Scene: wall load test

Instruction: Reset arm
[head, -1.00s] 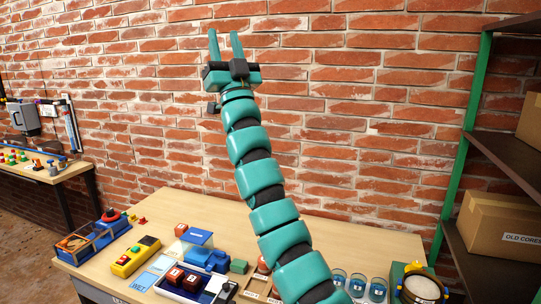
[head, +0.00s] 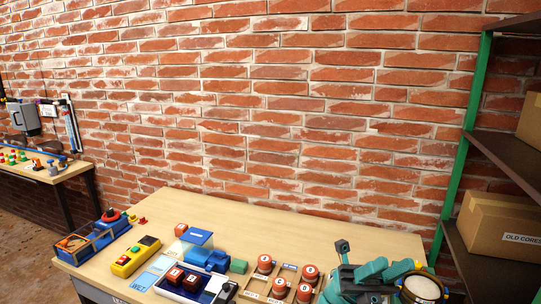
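My teal arm (head: 350,289) is folded low at the bottom right of the head view, over the right front part of the wooden workbench (head: 300,232). My gripper (head: 388,269) seems to be among the teal parts there, near a round pale-topped container (head: 423,289). Its fingertips do not show clearly, so I cannot tell whether it is open or shut. No held object shows. The folded arm hides the part of the bench where the clear cups stood.
Red-topped pieces (head: 265,263) sit in a wooden tray (head: 288,271). A blue tray with red cubes (head: 175,274), a blue clamp-like tool (head: 206,258) and a yellow control box (head: 136,257) stand left. A green-posted shelf (head: 463,150) holds cardboard boxes (head: 500,230) at right. The bench's back is clear.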

